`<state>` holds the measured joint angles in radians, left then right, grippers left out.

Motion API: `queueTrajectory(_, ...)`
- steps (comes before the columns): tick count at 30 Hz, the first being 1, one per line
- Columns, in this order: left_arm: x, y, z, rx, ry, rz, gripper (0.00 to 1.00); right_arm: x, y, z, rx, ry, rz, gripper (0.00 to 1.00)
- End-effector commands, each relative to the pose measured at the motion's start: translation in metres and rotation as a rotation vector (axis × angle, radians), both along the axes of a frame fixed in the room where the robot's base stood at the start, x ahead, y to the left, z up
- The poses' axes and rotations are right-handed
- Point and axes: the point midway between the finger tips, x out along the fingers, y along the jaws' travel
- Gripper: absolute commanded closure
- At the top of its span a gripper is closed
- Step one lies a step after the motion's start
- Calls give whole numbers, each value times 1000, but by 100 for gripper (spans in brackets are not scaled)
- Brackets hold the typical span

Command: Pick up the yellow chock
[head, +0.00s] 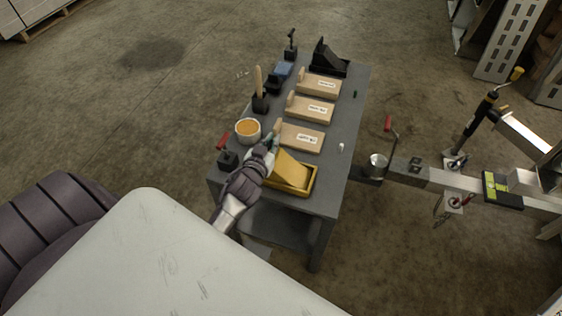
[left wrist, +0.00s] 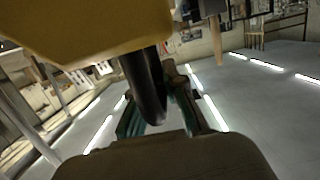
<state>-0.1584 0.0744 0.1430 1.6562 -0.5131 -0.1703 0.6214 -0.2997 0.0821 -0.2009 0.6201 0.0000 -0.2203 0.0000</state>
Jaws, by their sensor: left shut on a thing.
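The yellow chock (head: 291,171) is a wedge, tilted at the yellow tray (head: 302,191) on the near end of the grey workbench. My left gripper (head: 271,144) is at the chock's upper left edge and is shut on it. The hand hides part of the chock's left side. In the left wrist view the yellow chock (left wrist: 90,30) fills the top left, close to the camera, with the teal-edged fingers (left wrist: 160,115) below it. I cannot tell whether the chock's underside still touches the tray. My right gripper is not in view.
A white bowl with orange contents (head: 248,129) and a red-handled tool on a black base (head: 227,157) stand left of the hand. Several labelled wooden blocks (head: 301,138) lie behind. A black chock (head: 325,54) is at the far end. A metal trailer frame (head: 440,178) stands right.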

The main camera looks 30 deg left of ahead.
Motion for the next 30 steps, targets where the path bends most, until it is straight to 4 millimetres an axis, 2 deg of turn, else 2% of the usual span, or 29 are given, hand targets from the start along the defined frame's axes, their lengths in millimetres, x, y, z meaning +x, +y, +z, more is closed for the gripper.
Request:
queueTrajectory(13, 1, 0, 7, 0, -5, -2, 100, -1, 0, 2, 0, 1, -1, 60)
queueTrajectory(27, 1, 0, 45, 0, -6, -1, 100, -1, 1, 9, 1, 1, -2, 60)
queueTrajectory(30, 2, -10, 48, -3, -7, -1, 100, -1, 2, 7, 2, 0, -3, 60)
